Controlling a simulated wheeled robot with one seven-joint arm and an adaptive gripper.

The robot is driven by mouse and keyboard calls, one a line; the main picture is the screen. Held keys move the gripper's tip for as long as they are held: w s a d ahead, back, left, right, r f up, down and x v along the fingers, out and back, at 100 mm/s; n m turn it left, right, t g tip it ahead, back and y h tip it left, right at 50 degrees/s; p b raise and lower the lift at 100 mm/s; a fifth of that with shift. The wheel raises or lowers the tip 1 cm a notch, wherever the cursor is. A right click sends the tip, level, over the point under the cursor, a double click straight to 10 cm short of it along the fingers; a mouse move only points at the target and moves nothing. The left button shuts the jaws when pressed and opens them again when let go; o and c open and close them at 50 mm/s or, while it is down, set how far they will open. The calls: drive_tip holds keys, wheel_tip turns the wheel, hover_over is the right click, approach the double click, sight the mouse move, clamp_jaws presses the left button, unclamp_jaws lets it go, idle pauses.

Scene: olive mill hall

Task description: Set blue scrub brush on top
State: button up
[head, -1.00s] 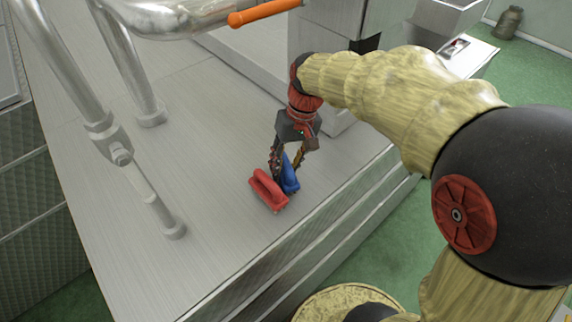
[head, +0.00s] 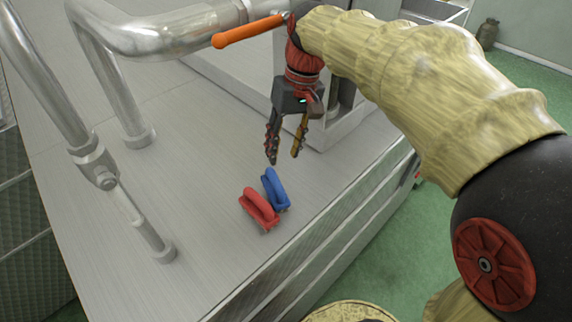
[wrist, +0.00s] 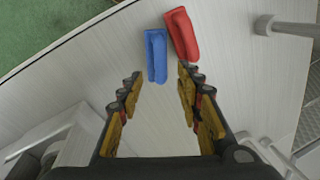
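The blue scrub brush (head: 275,188) lies on the grey steel worktop (head: 190,200) near its front edge. A red scrub brush (head: 259,208) lies right beside it, to its left; whether the two touch I cannot tell. My gripper (head: 284,158) hangs above and just behind the brushes, open and empty. In the wrist view the blue brush (wrist: 156,55) shows beyond the gap between my open fingers (wrist: 160,75), with the red brush (wrist: 182,35) to its right near the right fingertip.
Steel pipes (head: 110,85) stand on the worktop at left, with an orange handle (head: 248,31) beside my arm. A steel housing (head: 345,105) stands behind my gripper. The worktop left of the brushes is clear. Its front edge drops to a green floor (head: 395,250).

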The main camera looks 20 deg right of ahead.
drive_tip(key=s+f+t+h, duration=0.1)
drive_tip(key=s+f+t, duration=0.1)
drive_tip(key=s, duration=0.6)
drive_tip(key=s+f+t+h, duration=0.1)
drive_tip(key=s+f+t, duration=0.1)
drive_tip(key=s, duration=0.6)
drive_tip(key=shift+a+t, duration=0.15)
drive_tip(key=shift+t, duration=0.55)
